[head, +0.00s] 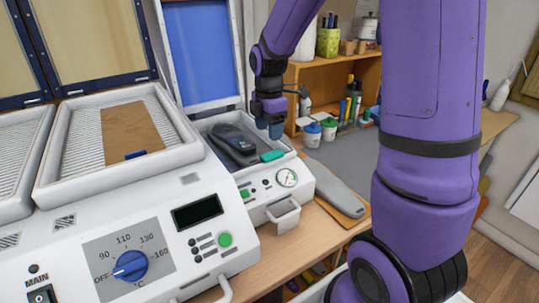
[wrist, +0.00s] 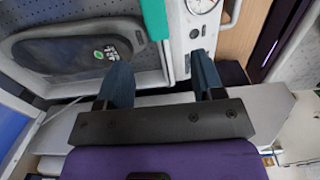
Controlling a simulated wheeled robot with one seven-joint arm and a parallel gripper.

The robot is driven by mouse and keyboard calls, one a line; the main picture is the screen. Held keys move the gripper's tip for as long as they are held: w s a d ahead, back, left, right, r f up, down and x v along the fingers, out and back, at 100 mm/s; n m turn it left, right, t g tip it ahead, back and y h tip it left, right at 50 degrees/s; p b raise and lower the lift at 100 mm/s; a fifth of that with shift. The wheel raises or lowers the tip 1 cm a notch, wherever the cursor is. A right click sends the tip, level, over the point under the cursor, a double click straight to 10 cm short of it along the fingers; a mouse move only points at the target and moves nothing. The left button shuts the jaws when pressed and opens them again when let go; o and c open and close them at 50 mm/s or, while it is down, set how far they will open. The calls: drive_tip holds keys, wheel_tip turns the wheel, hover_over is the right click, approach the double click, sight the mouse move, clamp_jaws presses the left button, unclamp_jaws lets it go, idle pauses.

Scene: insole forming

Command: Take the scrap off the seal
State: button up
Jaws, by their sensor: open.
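The scrap is a small teal piece (head: 272,156) lying on the right part of the press rim, where the seal (head: 286,146) runs. It also shows at the top edge of the wrist view (wrist: 155,18), partly cut off, lying across the rim. My gripper (head: 275,130) hangs just above and behind the scrap, pointing down. In the wrist view my gripper (wrist: 160,72) has its two blue fingers spread, with nothing held between them. The scrap lies beyond the fingertips there, apart from them.
A dark shoe-shaped form (head: 235,140) lies in the press bed beside the scrap. The press's blue-membraned lid (head: 200,50) stands open behind it. A pressure gauge (head: 287,177) sits on the front panel. A grey insole shape (head: 335,190) lies right of the press.

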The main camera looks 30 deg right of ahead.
sight(271, 154)
wheel_tip(271, 154, down, 3)
drive_tip(key=shift+f, duration=0.1)
drive_tip(key=shift+w+d+f, duration=0.1)
drive_tip(key=shift+d+f, duration=0.05)
drive_tip(key=shift+f, duration=0.75)
drive_tip(key=shift+w+d+f, duration=0.1)
drive_tip(key=shift+d+f, duration=0.05)
drive_tip(key=shift+f, duration=0.7)
drive_tip(key=shift+d+f, duration=0.15)
drive_tip(key=shift+f, duration=0.75)
drive_tip(key=c, duration=1)
